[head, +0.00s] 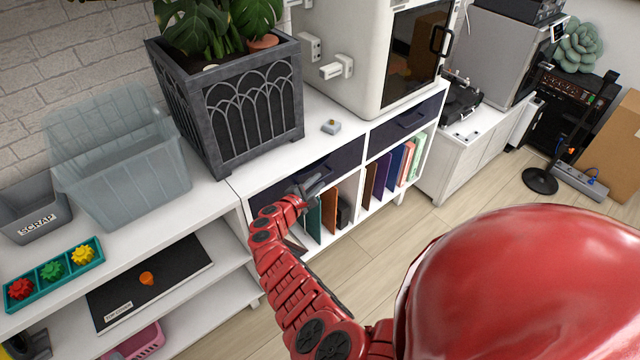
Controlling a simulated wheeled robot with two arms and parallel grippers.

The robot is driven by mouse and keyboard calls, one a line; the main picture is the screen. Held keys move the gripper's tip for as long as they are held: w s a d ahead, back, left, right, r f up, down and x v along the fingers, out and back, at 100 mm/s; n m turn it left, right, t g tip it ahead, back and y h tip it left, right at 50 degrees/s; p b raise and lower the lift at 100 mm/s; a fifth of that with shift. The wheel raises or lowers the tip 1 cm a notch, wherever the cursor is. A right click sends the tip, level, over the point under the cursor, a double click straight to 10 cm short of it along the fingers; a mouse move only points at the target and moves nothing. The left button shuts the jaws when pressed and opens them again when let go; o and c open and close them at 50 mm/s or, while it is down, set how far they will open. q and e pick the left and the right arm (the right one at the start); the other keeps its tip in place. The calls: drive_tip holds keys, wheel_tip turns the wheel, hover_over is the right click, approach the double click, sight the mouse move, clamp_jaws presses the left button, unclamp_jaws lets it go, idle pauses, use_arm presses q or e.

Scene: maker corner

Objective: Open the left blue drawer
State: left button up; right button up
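The left blue drawer (345,158) is a dark navy front in the white cabinet, under the planter end of its top. It looks shut, its front about flush with the cabinet.
Upright folders (382,178) fill the cubbies below. A clear bin (125,165) stands left. The wooden floor (375,262) in front is clear.

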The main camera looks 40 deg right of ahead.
drive_tip(key=shift+b+x, duration=0.35)
drive_tip(key=shift+x, duration=0.75)
clamp_jaws()
idle(0.7)
